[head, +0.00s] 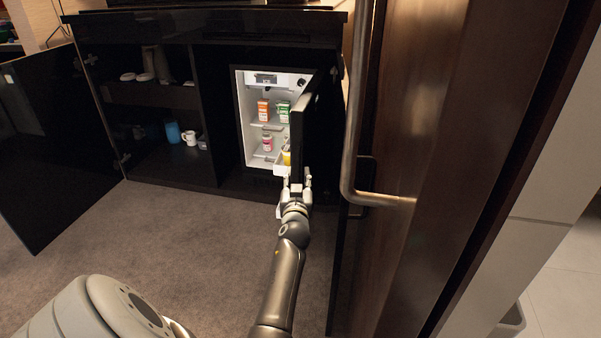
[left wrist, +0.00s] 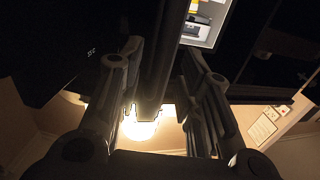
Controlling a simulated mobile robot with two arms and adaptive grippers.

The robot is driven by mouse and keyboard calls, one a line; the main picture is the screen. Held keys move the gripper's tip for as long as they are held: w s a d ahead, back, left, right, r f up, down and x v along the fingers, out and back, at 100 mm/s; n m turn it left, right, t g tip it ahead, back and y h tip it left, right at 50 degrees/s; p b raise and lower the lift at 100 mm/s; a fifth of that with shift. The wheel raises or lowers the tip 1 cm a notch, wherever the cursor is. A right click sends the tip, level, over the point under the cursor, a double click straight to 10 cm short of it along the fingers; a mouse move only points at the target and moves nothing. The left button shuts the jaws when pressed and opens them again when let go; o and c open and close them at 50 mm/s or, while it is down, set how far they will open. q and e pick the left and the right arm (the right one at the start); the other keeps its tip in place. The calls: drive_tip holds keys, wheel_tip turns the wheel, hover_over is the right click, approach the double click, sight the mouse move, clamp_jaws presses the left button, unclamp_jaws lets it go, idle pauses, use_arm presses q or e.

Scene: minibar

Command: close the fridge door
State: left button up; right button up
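The small fridge (head: 239,121) stands in the dark cabinet with its lit white inside showing. Its dark door (head: 298,137) is open, swung out toward me and seen nearly edge-on. My left gripper (head: 297,178) is at the lower part of the door's free edge. In the left wrist view, the fingers of the left gripper (left wrist: 163,72) stand apart, one on each side of a dark upright panel (left wrist: 161,55) that looks like the door edge. I cannot tell whether either finger touches it. My right gripper is not in view.
Cartons (head: 263,110) and a bottle (head: 267,143) stand inside the fridge. A blue cup (head: 173,132) and white mug (head: 190,138) sit in the open cabinet at left. A wooden door with a metal handle (head: 352,120) stands close on the right. Carpet (head: 190,235) in front is clear.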

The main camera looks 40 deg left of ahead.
sight(299, 170)
use_arm(q)
drive_tip(key=shift+b+x, duration=0.7)
drive_tip(key=shift+x, duration=2)
clamp_jaws()
